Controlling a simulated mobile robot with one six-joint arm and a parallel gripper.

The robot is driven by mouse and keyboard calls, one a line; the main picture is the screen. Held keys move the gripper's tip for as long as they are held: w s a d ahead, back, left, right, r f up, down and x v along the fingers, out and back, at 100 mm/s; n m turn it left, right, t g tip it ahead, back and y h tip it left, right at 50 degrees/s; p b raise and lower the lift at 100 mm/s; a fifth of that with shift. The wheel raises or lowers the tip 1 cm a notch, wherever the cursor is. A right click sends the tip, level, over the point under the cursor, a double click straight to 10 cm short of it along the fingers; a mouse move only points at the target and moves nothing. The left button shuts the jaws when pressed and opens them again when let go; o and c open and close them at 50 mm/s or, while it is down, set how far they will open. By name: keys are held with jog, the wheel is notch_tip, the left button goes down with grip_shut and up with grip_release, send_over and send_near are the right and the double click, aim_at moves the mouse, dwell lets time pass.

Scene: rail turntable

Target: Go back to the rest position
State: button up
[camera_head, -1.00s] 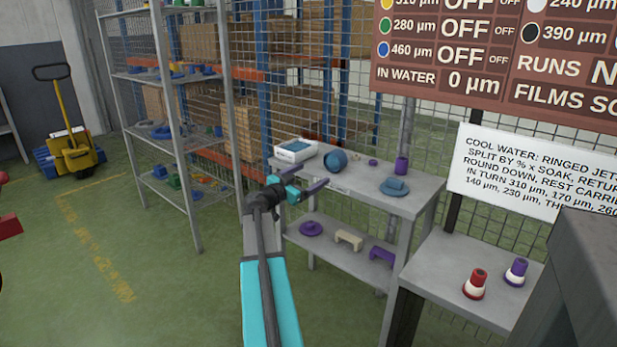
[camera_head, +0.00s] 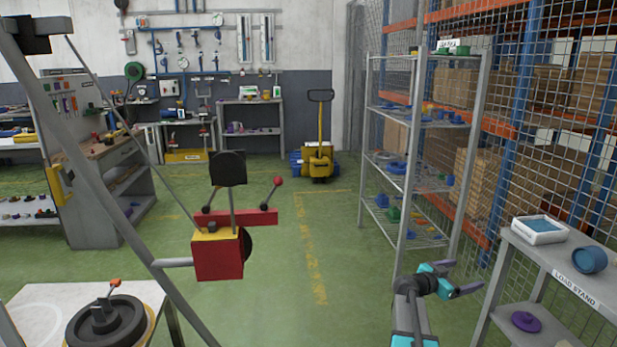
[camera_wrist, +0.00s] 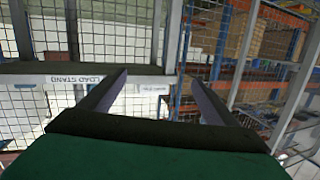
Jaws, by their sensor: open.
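My gripper (camera_head: 466,277) is at the lower right of the head view, at the end of my teal and black arm. It is in the air just left of the load stand (camera_head: 578,290), apart from it. In the wrist view my gripper (camera_wrist: 156,82) has its two dark fingers wide apart with nothing between them. No marker of a rest position shows.
The load stand carries a white tray (camera_head: 540,231) and a blue cup-like part (camera_head: 590,260), with a purple disc (camera_head: 526,321) below. A grey shelf rack (camera_head: 411,175) stands behind my gripper. A red box on a frame (camera_head: 217,257) is left. Green floor between is open.

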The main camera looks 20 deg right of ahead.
jog(key=a+f+n+y+p, duration=0.3)
jog(key=a+f, duration=0.9)
jog(key=a, duration=0.4)
jog(key=a+f+n+y+p, duration=0.3)
jog(key=a+f+y+p, duration=0.1)
jog(key=a+f, duration=1.1)
jog(key=s+a+f+n+g+y+p, duration=0.1)
jog(key=s+a+f+n+g+y, duration=0.1)
jog(key=s+a, duration=0.7)
jog(key=s+a+f+n+g+y+p, duration=0.1)
jog(key=s+a+f+n+y, duration=0.2)
jog(key=s+a+n, duration=0.3)
jog(key=s+a+f+n+g+y+p, duration=0.1)
jog(key=s+a+n+y, duration=0.3)
jog(key=s+a, duration=0.8)
jog(key=shift+s+a+f+n+g, duration=0.25)
jog(key=shift+a+f+g, duration=0.5)
jog(key=shift+a, duration=1.6)
jog(key=shift+w, duration=0.15)
